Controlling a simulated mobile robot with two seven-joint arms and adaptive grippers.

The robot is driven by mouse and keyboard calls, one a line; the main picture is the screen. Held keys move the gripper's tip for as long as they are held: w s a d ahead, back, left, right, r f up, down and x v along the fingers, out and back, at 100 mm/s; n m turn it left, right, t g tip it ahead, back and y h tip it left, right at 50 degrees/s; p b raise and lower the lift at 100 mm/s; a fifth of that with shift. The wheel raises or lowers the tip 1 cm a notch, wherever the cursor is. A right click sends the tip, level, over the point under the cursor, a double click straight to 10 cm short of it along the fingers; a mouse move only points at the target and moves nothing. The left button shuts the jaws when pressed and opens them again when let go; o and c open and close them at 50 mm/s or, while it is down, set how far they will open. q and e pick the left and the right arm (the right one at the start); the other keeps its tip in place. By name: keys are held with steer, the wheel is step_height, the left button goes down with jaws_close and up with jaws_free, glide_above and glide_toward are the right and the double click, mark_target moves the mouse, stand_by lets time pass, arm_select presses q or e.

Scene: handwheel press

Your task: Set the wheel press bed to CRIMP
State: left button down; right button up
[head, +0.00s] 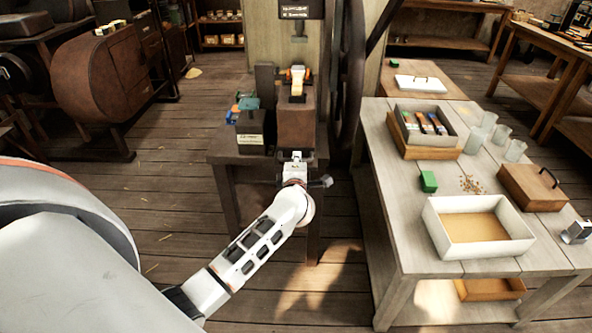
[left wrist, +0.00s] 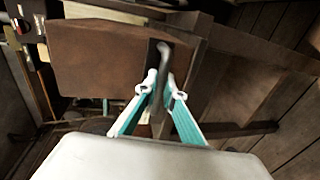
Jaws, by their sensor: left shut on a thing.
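The wheel press stands at the centre of the head view, with a brown block (head: 296,125) on a dark bench and a large dark handwheel (head: 350,70) at its right. My left gripper (head: 295,158) is at the front of the brown block. In the left wrist view my left gripper (left wrist: 161,88) has its teal-lined fingers closed around a grey bent lever (left wrist: 165,55), which lies in a slot beside the brown block (left wrist: 100,58). The lever is hidden by my gripper in the head view. No CRIMP mark is readable. My right gripper is not in view.
A dark box with a pale label (head: 250,138) stands left of the block. The floor left of the press is clear.

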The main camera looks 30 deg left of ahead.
arm_select(q)
steer(key=r+b+x, duration=0.1)
steer(key=x, duration=0.4)
steer(key=r+b+x, duration=0.1)
steer(key=x, duration=0.4)
steer(key=r+b+x, duration=0.1)
steer(key=x, duration=0.4)
steer(key=shift+w+a, duration=0.45)
steer(key=shift+w, duration=0.1)
steer(key=shift+x, duration=0.8)
steer(key=shift+w+a+r+b, duration=0.1)
steer(key=shift+r+b, duration=0.2)
steer(key=shift+r, duration=0.1)
steer(key=shift+r, duration=0.1)
steer(key=c, duration=2.6)
jaws_free()
steer(key=o, duration=0.4)
steer(key=shift+w, duration=0.15)
steer(key=shift+o, duration=0.2)
steer(key=shift+w+f, duration=0.1)
steer(key=shift+f, duration=0.15)
